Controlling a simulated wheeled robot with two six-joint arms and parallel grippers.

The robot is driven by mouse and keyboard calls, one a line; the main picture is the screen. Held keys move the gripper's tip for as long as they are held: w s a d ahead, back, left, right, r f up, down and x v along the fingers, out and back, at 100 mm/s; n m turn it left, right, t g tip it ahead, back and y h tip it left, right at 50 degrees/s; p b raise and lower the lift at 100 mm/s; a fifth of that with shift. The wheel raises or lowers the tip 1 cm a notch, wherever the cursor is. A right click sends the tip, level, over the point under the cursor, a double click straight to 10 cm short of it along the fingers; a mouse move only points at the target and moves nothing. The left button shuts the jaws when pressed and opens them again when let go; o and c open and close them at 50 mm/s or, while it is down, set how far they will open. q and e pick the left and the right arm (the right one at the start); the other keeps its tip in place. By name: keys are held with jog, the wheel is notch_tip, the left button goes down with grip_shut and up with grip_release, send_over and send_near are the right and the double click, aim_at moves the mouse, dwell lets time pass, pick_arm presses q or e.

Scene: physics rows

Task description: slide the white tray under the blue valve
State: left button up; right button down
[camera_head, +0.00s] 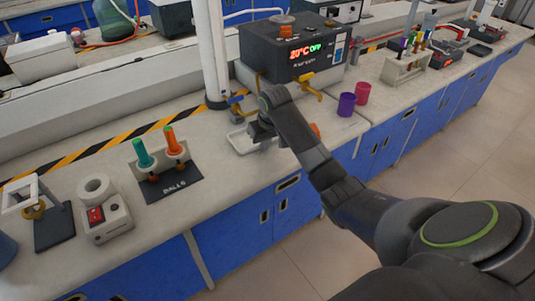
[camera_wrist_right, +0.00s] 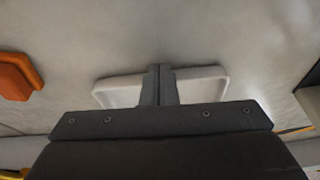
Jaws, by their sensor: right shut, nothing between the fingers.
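The white tray (camera_head: 237,143) lies on the bench top, partly hidden by my right gripper and arm. The blue valve (camera_head: 236,99) sits beside the white post, behind the tray and a little to its left. My right gripper (camera_head: 262,136) is shut and empty, pointing down at the tray. In the right wrist view its closed fingers (camera_wrist_right: 158,84) cover the middle of the tray (camera_wrist_right: 118,90), whose rim shows on both sides. I cannot tell whether the fingers touch it. My left gripper is not in view.
The dark heater box (camera_head: 290,50) with a lit display stands behind, with a yellow valve (camera_head: 308,84) at its front. Purple (camera_head: 346,104) and pink (camera_head: 362,92) cups stand to the right. A rack with teal and orange tubes (camera_head: 160,158) is to the left. An orange object (camera_wrist_right: 17,76) lies nearby.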

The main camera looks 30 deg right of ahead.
jog(key=shift+w+b, duration=0.5)
jog(key=shift+w, duration=0.85)
jog(key=shift+s+p, duration=0.3)
jog(key=shift+p, duration=0.25)
jog(key=shift+s+p, duration=0.8)
jog(key=shift+p, duration=0.25)
jog(key=shift+s, duration=0.25)
notch_tip(320, 180, up, 8)
jog(key=p, duration=1)
